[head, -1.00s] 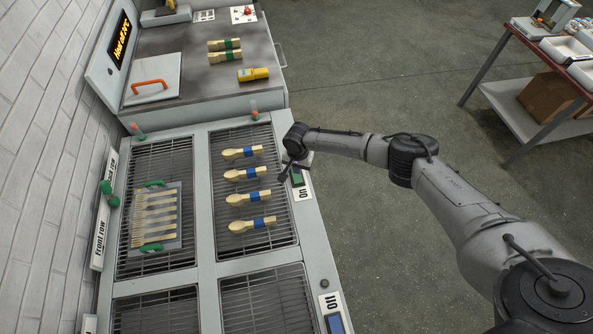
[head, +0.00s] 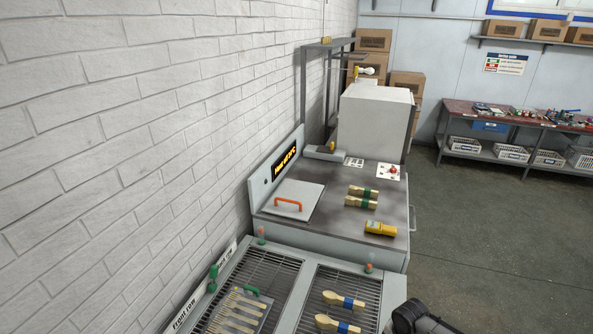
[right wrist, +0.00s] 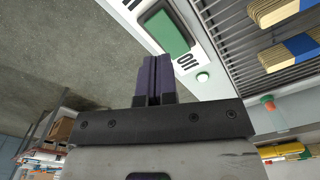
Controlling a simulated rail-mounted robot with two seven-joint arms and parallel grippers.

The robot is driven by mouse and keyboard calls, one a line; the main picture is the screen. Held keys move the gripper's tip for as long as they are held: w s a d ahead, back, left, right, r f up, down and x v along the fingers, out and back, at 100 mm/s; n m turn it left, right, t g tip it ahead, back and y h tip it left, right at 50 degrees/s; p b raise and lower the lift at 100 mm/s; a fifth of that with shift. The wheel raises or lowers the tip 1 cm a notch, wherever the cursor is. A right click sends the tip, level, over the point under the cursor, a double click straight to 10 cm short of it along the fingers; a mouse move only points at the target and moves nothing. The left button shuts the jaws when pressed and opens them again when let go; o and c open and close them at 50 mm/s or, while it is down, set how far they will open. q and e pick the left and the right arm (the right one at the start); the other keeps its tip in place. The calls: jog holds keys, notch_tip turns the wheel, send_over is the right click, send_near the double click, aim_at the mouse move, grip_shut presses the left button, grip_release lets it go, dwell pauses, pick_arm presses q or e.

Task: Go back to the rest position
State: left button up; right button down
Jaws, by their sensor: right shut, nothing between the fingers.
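My right gripper (right wrist: 158,78) is shut and empty in the right wrist view. Its dark fingers stand just in front of a green rocker switch (right wrist: 166,32) on a white On/Off plate; whether they touch it I cannot tell. In the head view only a dark part of my right arm shows at the bottom edge, right of the rack; the fingers are out of that frame. My left gripper is in neither view.
Spoon bundles with blue bands (head: 343,300) lie on the right wire rack (head: 322,285). A tray of wooden pieces (head: 238,312) is on the left rack. Behind are a bench with a lid (head: 292,200), green-banded bundles (head: 361,202) and a yellow device (head: 380,228). Open floor lies right.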

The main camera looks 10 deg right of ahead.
jog(key=n, duration=0.2)
jog(key=shift+s+d+n, duration=0.1)
jog(key=shift+s+n, duration=0.1)
jog(key=shift+n, duration=0.1)
jog(key=shift+s+d+n+h, duration=0.1)
jog(key=shift+d+n+h, duration=0.35)
jog(key=shift+n, duration=0.55)
jog(key=w+a+r+n+t+h, duration=0.1)
jog(key=w+a+r+n+t, duration=0.15)
jog(key=a+r+n, duration=0.45)
jog(key=w+a+r+n+t, duration=0.25)
jog(key=a+r+n, duration=0.3)
jog(key=r, duration=0.35)
jog(key=s+a+r+n+t+y, duration=0.25)
jog(key=s+a+r+t, duration=0.35)
jog(key=r, duration=0.4)
jog(key=s+d+f+m, duration=0.15)
jog(key=s+m, duration=0.25)
jog(key=s, duration=0.8)
jog(key=s+d+f+m+g, duration=0.1)
jog(key=s+f+g, duration=0.3)
jog(key=s+f, duration=0.55)
jog(key=s+d+f+m+g, duration=0.1)
jog(key=s+f+m+g, duration=0.15)
jog(key=s+f, duration=0.7)
notch_tip(320, 180, up, 20)
jog(key=s+p, duration=0.2)
jog(key=p, duration=1.5)
jog(key=shift+s+d+n+g, duration=0.15)
jog(key=shift+n+g, duration=0.3)
